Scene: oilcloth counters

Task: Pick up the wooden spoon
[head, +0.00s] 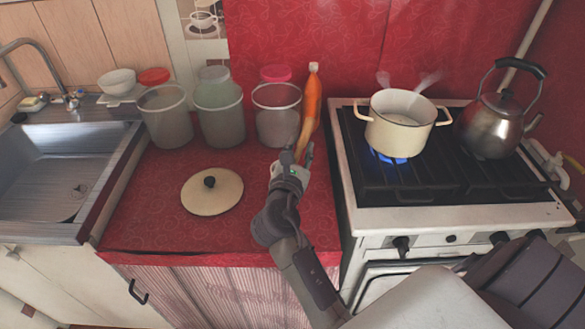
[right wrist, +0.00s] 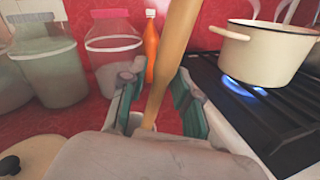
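The wooden spoon (right wrist: 167,70) stands steeply tilted between the two fingers of my right gripper (right wrist: 158,100) in the right wrist view. A gap shows between the spoon and each green finger pad, so the gripper is open around it. In the head view the right gripper (head: 299,156) is at the back right of the red counter, and part of the spoon (head: 303,141) shows just above its fingers. Something whitish is at the spoon's lower end; I cannot tell what it is. My left gripper is not in view.
An orange bottle (head: 312,97) stands behind the spoon, with several clear tubs (head: 276,116) to the left. A lid (head: 212,192) lies on the counter (head: 150,225). Right of it, a cream pot (head: 398,128) is over a lit blue flame on the stove, near a kettle (head: 492,125).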

